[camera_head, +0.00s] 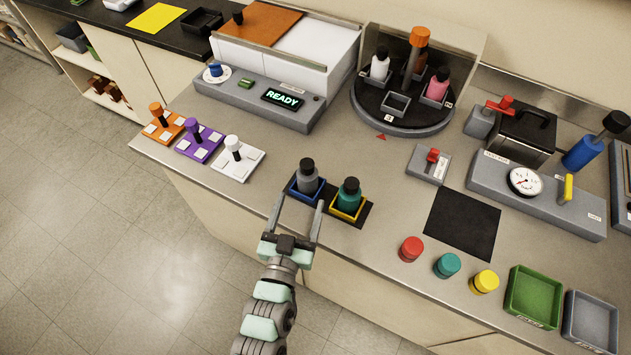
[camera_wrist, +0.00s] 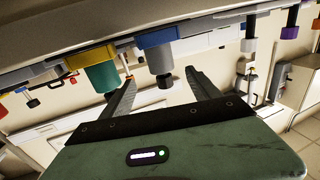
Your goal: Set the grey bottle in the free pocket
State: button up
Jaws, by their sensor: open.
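The grey bottle (camera_head: 308,179) with a black cap stands upright in a blue square holder (camera_head: 293,193) near the front edge of the bench. My gripper (camera_head: 300,203) is open, its fingers pointing toward the bottle from the front. In the wrist view, which is upside down, the grey bottle (camera_wrist: 160,62) appears between the spread fingers (camera_wrist: 160,80), with no contact visible. The round black carousel (camera_head: 365,112) at the back has an empty square pocket (camera_head: 397,104) at its front. Its other visible pockets hold a white bottle (camera_head: 380,65) and a pink bottle (camera_head: 437,85).
A teal bottle (camera_head: 348,194) in a yellow holder (camera_head: 345,214) stands close to the right of the grey bottle. A red-switch box (camera_head: 429,164) stands right of the path between. The bench before the carousel is clear.

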aim_at(305, 184)
jog(key=x, duration=0.9)
jog(key=shift+w+b, duration=0.35)
jog(key=shift+w, duration=0.05)
jog(key=shift+s+f, duration=0.1)
jog(key=shift+c, duration=0.4)
grip_shut()
